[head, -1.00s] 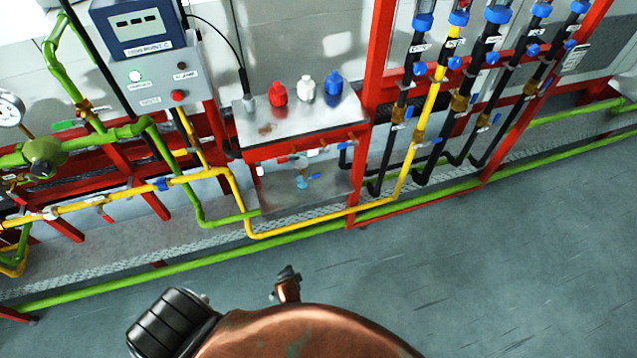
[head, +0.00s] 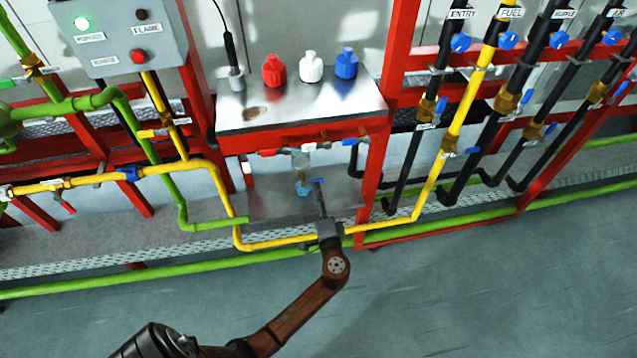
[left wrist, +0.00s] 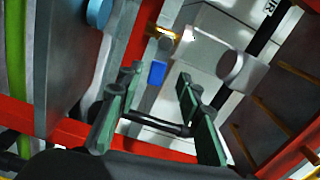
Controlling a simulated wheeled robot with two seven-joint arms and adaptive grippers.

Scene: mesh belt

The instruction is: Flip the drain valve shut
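A small blue lever (head: 318,181) shows under the metal box, beside a light-blue round part (head: 303,188). I take it for the drain valve's handle, though no label is readable. My left gripper (head: 320,198) reaches up from below, its tips close to this lever. In the left wrist view, a blue lever (left wrist: 157,73) lies ahead of and between the two spread fingers of my left gripper (left wrist: 155,88). The fingers are open and empty, and I see no contact with the lever. The lever's exact angle is hard to tell. My right gripper is out of view.
The metal-topped box (head: 290,105) with red, white and blue knobs stands above the gripper. A yellow pipe (head: 275,242) and a green pipe (head: 150,278) run close by. Red frame posts (head: 375,165) stand to the right. The grey floor (head: 480,300) is clear.

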